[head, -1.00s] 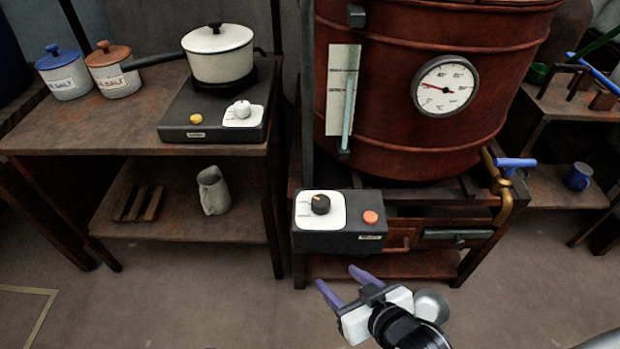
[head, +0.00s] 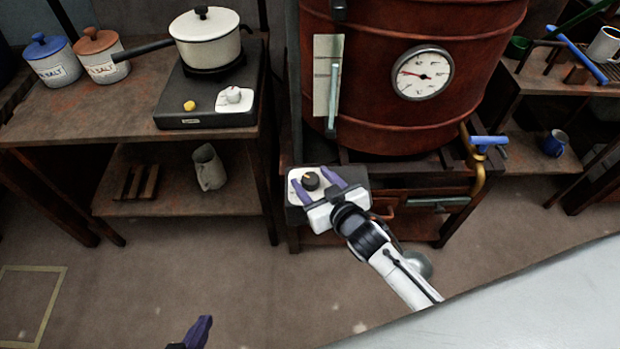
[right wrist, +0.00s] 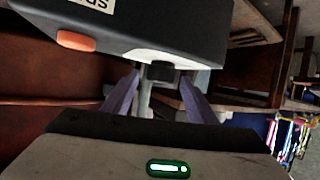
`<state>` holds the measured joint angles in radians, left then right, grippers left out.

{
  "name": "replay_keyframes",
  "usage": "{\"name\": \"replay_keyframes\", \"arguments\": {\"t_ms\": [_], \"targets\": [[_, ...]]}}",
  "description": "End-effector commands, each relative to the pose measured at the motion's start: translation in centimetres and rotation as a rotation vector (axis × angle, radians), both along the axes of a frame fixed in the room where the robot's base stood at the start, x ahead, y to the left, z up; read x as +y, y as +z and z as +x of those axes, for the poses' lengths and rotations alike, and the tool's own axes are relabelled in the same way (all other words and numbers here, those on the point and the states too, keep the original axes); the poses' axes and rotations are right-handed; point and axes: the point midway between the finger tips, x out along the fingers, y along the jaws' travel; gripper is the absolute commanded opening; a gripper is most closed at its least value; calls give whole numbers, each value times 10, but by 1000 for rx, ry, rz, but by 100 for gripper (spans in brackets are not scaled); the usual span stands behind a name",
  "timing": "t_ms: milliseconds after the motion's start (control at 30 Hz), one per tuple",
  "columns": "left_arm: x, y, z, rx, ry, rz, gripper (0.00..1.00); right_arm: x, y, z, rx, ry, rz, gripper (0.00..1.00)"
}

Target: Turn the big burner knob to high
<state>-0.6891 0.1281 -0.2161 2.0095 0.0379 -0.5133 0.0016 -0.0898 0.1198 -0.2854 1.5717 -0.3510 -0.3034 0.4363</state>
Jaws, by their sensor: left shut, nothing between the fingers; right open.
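The burner control box (head: 296,216) stands low in front of the red vat (head: 385,110). On its white plate is a black knob (head: 310,181) with a small pale mark; its exact setting is too small to read. My right gripper (head: 311,177) is open, its purple fingers on either side of the knob. In the right wrist view, the knob (right wrist: 161,71) shows between the open right fingertips (right wrist: 160,78), with a gap on each side. My left gripper (head: 204,324) is shut and empty at the bottom edge, mostly cut off.
An orange button (right wrist: 77,40) sits on the box beside the knob. A brass tap with a blue handle (head: 488,141) is right of the box.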

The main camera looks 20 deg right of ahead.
Motion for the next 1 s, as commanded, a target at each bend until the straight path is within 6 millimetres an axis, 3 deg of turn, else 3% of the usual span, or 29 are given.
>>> {"name": "replay_keyframes", "arguments": {"t_ms": [200,467,733,1000], "targets": [[0,-4,0,0,-1,-1,0,3,-7,16,1,1,1,53],[0,-3,0,0,0,-1,0,3,-7,17,1,1,1,53],[0,-3,0,0,0,-1,0,3,-7,17,1,1,1,12],[0,2,0,0,0,0,0,2,-6,17,2,28,-3,12]]}}
